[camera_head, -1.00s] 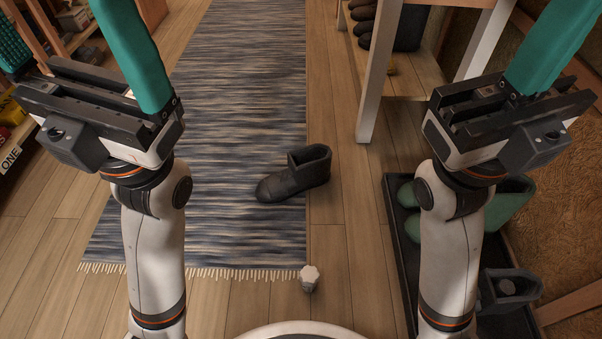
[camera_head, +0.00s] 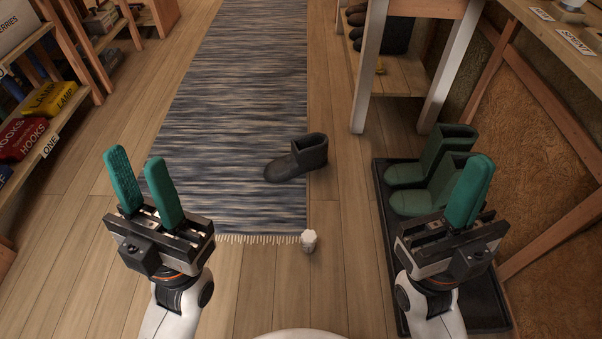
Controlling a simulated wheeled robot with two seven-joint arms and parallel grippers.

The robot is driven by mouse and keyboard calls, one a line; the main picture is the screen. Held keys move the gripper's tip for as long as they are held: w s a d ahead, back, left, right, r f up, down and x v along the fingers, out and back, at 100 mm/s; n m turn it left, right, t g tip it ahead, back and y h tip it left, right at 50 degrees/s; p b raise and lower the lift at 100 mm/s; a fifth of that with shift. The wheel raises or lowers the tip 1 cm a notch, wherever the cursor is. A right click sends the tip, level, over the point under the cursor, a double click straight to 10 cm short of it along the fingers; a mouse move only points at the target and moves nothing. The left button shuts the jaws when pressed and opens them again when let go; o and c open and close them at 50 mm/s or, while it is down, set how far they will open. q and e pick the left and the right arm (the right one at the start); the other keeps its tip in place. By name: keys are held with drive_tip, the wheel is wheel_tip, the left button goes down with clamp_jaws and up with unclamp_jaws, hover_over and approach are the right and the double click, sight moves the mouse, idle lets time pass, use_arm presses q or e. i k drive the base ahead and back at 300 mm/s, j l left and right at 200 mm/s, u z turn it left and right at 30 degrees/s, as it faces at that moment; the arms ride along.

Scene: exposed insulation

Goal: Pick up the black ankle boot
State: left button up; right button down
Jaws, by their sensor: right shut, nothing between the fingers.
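The black ankle boot (camera_head: 299,157) stands upright with its toe to the left, on the right edge of the striped rug (camera_head: 235,120) and partly on the wood floor. My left gripper (camera_head: 143,182) is at the lower left, its two teal fingers apart and nothing between them. My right gripper (camera_head: 468,192) is at the lower right, in front of the green boots, its teal fingers together and empty. Both grippers are apart from the ankle boot.
A dark tray (camera_head: 381,207) at the right holds green boots (camera_head: 437,160). A small white-topped object (camera_head: 309,240) stands on the floor below the rug's corner. A shoe bench (camera_head: 366,85) stands at the back right, shelves (camera_head: 62,130) at the left. Floor around the boot is clear.

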sight(310, 152)
drive_tip(key=j+z, duration=0.1)
drive_tip(key=z, duration=1.4)
drive_tip(key=i+j, duration=0.1)
drive_tip(key=j, duration=0.5)
drive_tip(key=i+j, duration=0.15)
drive_tip(key=j, duration=0.4)
drive_tip(key=i+j, duration=0.1)
drive_tip(key=j, duration=0.5)
drive_tip(key=i+j+z, duration=0.1)
drive_tip(key=j, duration=0.45)
